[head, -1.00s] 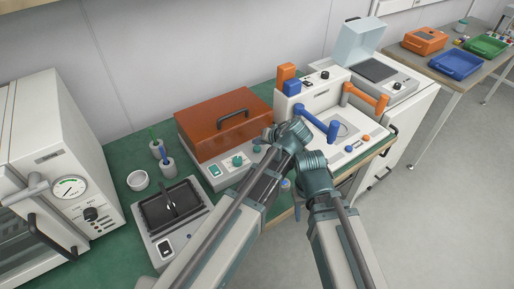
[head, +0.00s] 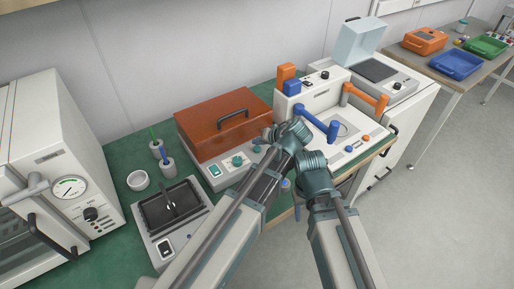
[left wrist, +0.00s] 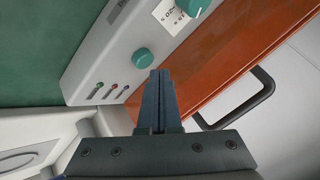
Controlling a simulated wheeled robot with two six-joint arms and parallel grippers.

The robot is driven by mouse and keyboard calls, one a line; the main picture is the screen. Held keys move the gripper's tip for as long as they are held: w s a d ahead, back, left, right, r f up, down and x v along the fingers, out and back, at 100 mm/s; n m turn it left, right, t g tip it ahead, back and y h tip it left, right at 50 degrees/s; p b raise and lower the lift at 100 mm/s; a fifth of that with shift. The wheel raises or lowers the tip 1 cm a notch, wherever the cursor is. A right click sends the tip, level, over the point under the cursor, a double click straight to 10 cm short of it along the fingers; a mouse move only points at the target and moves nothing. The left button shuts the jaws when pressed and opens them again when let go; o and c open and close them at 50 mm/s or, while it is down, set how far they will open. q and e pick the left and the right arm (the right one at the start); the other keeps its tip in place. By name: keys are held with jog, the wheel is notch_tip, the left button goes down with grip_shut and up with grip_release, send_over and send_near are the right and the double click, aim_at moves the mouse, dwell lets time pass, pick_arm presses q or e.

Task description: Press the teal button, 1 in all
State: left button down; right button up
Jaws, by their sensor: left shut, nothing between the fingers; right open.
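The teal button (head: 257,149) is a round cap at the right end of the front panel of the orange-lidded machine (head: 222,122). In the left wrist view the button (left wrist: 143,58) stands just beyond and slightly left of my fingertips. My left gripper (head: 267,135) is shut and empty, above the panel close to the button. In the left wrist view its closed fingers (left wrist: 160,74) appear apart from the button, though the depth gap is hard to judge. My right gripper (head: 297,208) hangs low by the bench's front edge, mostly hidden by its arm.
The lid's black handle (left wrist: 262,97) is right of my fingers. A white device with a blue handle (head: 318,120) stands close on the right. A hotplate-like unit (head: 171,207) stands front left.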

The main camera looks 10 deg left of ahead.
aim_at(259, 150)
pick_arm(q)
jog(key=shift+f+b, duration=0.4)
jog(key=shift+f+b, duration=0.55)
dwell(0.8)
jog(key=shift+r, duration=0.1)
jog(key=shift+r+p, duration=0.9)
jog(key=shift+p, duration=0.1)
notch_tip(259, 150, up, 5)
jog(key=p, duration=0.5)
